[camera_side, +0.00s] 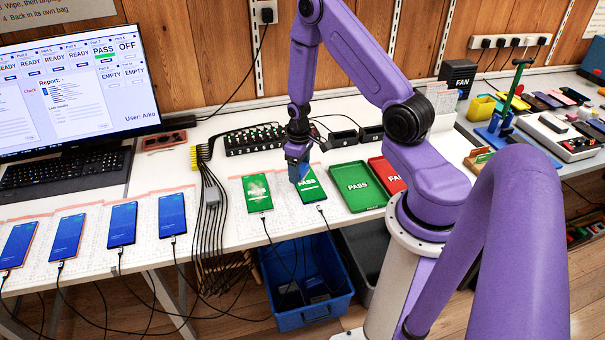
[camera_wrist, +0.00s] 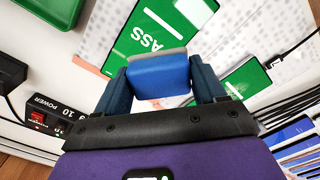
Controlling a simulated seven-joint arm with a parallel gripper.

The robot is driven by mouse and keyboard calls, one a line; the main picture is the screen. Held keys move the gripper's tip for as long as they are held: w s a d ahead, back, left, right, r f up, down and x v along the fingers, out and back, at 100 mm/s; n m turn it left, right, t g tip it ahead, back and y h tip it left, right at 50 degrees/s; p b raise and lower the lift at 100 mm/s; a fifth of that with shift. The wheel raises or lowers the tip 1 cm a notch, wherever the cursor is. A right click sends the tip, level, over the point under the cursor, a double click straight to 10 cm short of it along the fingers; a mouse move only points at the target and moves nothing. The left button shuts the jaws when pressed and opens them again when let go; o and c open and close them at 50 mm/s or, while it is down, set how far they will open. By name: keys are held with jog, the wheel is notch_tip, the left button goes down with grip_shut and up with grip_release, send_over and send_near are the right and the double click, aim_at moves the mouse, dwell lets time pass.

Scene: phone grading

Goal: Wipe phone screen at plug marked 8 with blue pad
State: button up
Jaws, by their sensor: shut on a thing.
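My gripper (camera_side: 297,160) is shut on a blue pad (camera_wrist: 160,78) with a pale edge. In the wrist view the pad sits between both fingers and covers the lower part of a phone with a green PASS screen (camera_wrist: 146,38). In the side view this green phone (camera_side: 312,190) lies right under my gripper, with a cable at its near end. I cannot tell whether the pad touches the glass. A second green-screen phone (camera_side: 258,193) lies just left, with pale marks over its text; it also shows in the wrist view (camera_wrist: 252,79). No plug number is readable.
Several blue-screen phones (camera_side: 121,224) lie further left on white sheets, with cables hanging over the table edge. A black hub (camera_side: 255,139) stands behind. A green PASS tray (camera_side: 358,187) and a red tray (camera_side: 386,172) are to the right. A monitor (camera_side: 70,85) shows port tiles.

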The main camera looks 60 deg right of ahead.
jog(key=shift+r, duration=2.8)
